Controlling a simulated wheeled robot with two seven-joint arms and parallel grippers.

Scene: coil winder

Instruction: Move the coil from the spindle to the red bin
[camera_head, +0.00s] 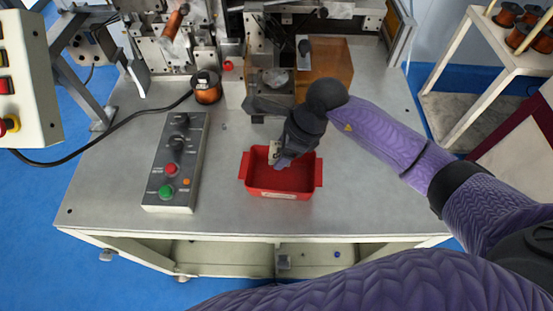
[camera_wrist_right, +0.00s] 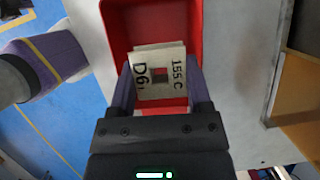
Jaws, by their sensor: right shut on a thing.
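My right gripper (camera_head: 281,160) points down over the red bin (camera_head: 243,166) and is shut on the coil (camera_head: 273,151). In the right wrist view the coil (camera_wrist_right: 160,72) is a pale block with printed black marks, held between the two fingers (camera_wrist_right: 160,95), with the red bin (camera_wrist_right: 197,20) behind and around it. The bin stands on the metal worktop near its front edge. I cannot tell how high the coil is above the bin floor. The spindle area of the winder is partly hidden behind my right wrist. My left gripper is not in view.
A button panel (camera_head: 177,160) lies left of the bin. A copper wire spool (camera_head: 207,88) stands behind it. The winding machine and an amber guard (camera_head: 330,65) fill the back of the worktop (camera_head: 225,210). A shelf with spools (camera_head: 480,60) stands at the right.

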